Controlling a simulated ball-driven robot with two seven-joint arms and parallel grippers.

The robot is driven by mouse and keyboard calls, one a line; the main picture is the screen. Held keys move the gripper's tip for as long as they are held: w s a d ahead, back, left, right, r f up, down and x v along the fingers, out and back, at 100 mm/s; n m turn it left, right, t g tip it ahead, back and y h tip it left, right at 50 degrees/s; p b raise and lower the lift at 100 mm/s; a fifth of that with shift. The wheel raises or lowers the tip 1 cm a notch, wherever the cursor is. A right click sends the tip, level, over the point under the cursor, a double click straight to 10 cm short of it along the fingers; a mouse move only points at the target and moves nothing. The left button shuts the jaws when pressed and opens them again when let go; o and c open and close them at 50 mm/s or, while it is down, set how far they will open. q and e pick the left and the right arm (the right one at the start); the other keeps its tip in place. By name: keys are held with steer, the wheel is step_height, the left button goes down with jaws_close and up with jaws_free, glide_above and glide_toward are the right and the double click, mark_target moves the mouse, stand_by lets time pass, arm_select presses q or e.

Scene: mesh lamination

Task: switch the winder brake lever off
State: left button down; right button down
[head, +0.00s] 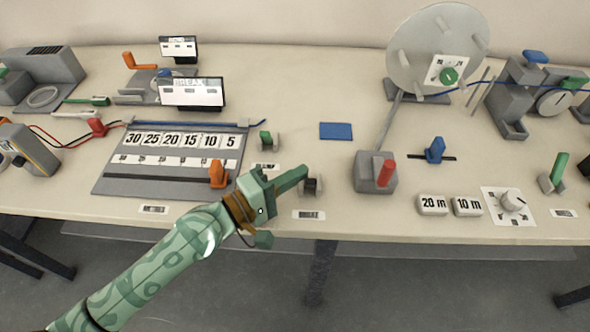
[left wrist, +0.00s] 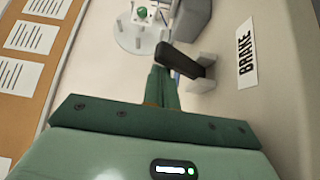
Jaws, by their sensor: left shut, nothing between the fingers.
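The brake lever is a black bar on a light grey bracket; it shows in the left wrist view (left wrist: 182,60) and as a small dark piece in the head view (head: 310,186). A white label reading "BRAKE" (left wrist: 247,55) lies beside it. My left gripper (head: 303,173) is shut and empty, its green fingertips at the lever. In the left wrist view the fingertips (left wrist: 160,72) are close beside the lever's left end. I cannot tell if they touch. In the head view the gripper partly hides the lever. My right gripper is not in view.
A grey box with a red lever (head: 385,173) stands to the right. A green lever (head: 265,138) is behind and left. An orange slider (head: 217,174) sits on the numbered panel. A blue pad (head: 336,131) lies flat behind. The table's front edge is near.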

arm_select(q)
steer(key=shift+s+d+f, duration=0.1)
steer(key=shift+s+f, duration=0.2)
steer(key=shift+f, duration=0.05)
stand_by(0.6)
